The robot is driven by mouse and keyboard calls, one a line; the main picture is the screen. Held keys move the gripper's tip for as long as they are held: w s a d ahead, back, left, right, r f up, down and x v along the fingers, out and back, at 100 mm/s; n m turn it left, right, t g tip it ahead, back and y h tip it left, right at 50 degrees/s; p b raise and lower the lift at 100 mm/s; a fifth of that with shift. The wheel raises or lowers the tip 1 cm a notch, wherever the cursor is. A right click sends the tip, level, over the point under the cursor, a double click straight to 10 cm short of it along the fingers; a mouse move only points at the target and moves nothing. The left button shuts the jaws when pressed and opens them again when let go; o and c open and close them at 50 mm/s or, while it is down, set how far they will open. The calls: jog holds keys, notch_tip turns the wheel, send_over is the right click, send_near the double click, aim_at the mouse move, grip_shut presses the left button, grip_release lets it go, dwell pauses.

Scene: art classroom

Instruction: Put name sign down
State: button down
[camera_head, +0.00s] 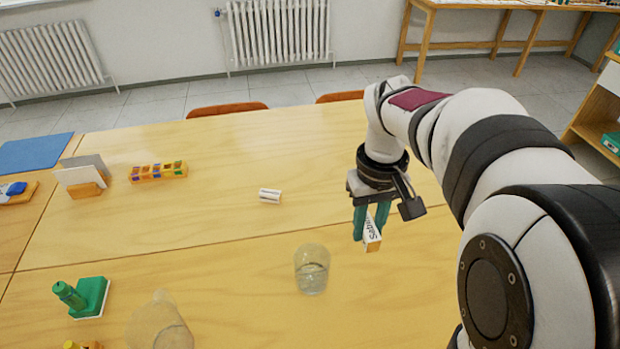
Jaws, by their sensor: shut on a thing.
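My gripper (368,222) points down over the right part of the wooden table, with its two green fingers shut on a name sign. The held name sign (373,236) is white with dark lettering and a wooden-coloured edge, and it is tilted. I cannot tell whether its lower end touches the table. A second small white sign with dark lettering (270,196) lies on the table to the left of my gripper.
A glass of water (311,272) stands left of and nearer than my gripper. A clear jug (160,325) and a green object (90,297) are at the near left. A paint box (158,172) and card holder (84,178) stand farther back. The table's middle is mostly clear.

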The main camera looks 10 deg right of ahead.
jog(key=s+d+f, duration=0.5)
jog(key=s+f, duration=0.1)
jog(key=s, duration=0.2)
jog(key=s+d+f, duration=0.5)
jog(key=s+f, duration=0.1)
jog(key=s, duration=0.2)
send_over(374, 325)
notch_tip(374, 325, down, 7)
jog(key=shift+s+f, duration=0.1)
jog(key=shift+f, duration=2)
jog(key=c, duration=0.7)
grip_release()
jog(key=shift+f, duration=0.15)
jog(key=shift+o, duration=0.2)
